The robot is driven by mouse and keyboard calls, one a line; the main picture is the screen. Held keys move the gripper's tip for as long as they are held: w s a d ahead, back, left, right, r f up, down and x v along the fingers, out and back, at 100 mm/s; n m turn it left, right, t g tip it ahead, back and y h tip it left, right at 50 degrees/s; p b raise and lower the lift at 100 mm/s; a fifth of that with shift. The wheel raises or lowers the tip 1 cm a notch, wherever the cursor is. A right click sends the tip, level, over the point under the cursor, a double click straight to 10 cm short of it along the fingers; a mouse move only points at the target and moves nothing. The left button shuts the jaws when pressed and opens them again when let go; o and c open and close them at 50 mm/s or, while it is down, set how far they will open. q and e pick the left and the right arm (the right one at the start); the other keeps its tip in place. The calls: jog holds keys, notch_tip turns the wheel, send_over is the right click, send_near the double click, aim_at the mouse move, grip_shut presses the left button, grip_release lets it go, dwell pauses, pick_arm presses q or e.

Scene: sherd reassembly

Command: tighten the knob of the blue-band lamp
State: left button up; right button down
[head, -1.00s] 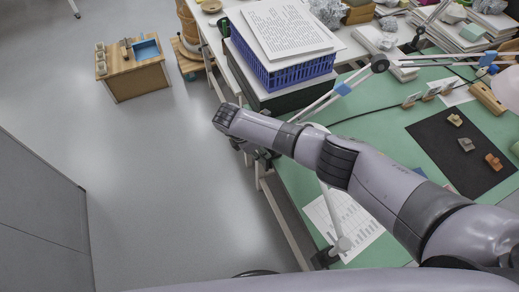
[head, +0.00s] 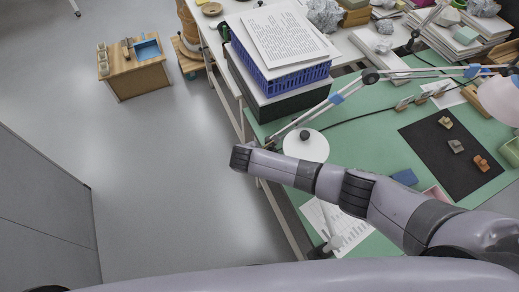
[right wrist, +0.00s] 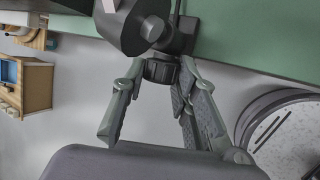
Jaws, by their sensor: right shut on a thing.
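The blue-band lamp has a jointed grey arm with one blue band (head: 336,98) on its lower part and another blue band (head: 472,71) on its upper part. Its pale shade (head: 503,98) is at the right edge of the head view. In the right wrist view, a dark ridged knob (right wrist: 160,71) sits below a black clamp (right wrist: 172,38) at the table edge. My right gripper (right wrist: 160,78) has its fingers on both sides of the knob and is shut on it. In the head view my right arm hides the clamp, the knob and the fingers. My left gripper is not in view.
A second lamp with a round white shade (head: 305,146) stands beside my right arm. A blue crate (head: 282,72) with papers is behind it. A black mat (head: 440,165) with small sherds lies on the green tabletop (head: 375,140).

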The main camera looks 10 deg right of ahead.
dwell(0.4)
jog(key=c, duration=1.3)
grip_release()
jog(key=shift+s, duration=0.1)
jog(key=v, duration=1.2)
jog(key=shift+s+d+f, duration=0.1)
jog(key=shift+s+d, duration=0.05)
